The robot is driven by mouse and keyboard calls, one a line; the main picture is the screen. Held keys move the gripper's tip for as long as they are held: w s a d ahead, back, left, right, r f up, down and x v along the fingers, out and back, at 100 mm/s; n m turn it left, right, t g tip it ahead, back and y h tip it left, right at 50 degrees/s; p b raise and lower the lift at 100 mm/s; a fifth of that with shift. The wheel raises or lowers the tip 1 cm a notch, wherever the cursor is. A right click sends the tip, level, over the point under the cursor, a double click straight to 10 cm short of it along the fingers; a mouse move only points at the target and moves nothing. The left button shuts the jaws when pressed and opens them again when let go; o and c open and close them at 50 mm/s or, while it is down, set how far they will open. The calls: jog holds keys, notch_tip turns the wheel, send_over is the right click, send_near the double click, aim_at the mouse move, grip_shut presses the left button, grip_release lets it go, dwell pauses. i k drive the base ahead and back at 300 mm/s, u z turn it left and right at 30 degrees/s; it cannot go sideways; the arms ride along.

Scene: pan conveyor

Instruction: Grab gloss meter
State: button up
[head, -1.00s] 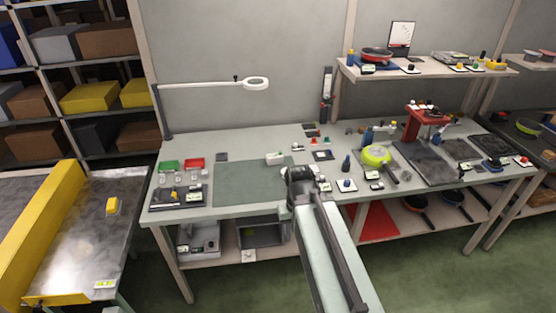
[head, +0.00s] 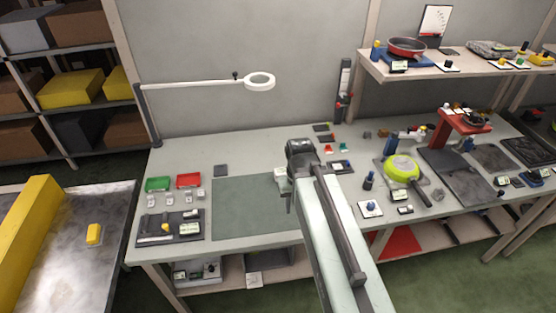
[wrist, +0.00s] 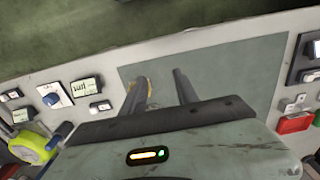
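I cannot tell for sure which object is the gloss meter. A bit of yellow shows beside the left finger.
Left of the mat are a green bin (head: 158,184), a red bin (head: 188,180) and a dark tray (head: 196,228). A magnifier lamp (head: 259,81) overhangs the bench. Most of the mat is clear.

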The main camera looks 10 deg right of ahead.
aim_at(279, 171)
jog(key=u, duration=0.05)
jog(key=i, duration=0.65)
jog(key=u, duration=2.85)
jog(key=k, duration=0.55)
jog(key=z, duration=0.1)
jog(key=i, duration=0.5)
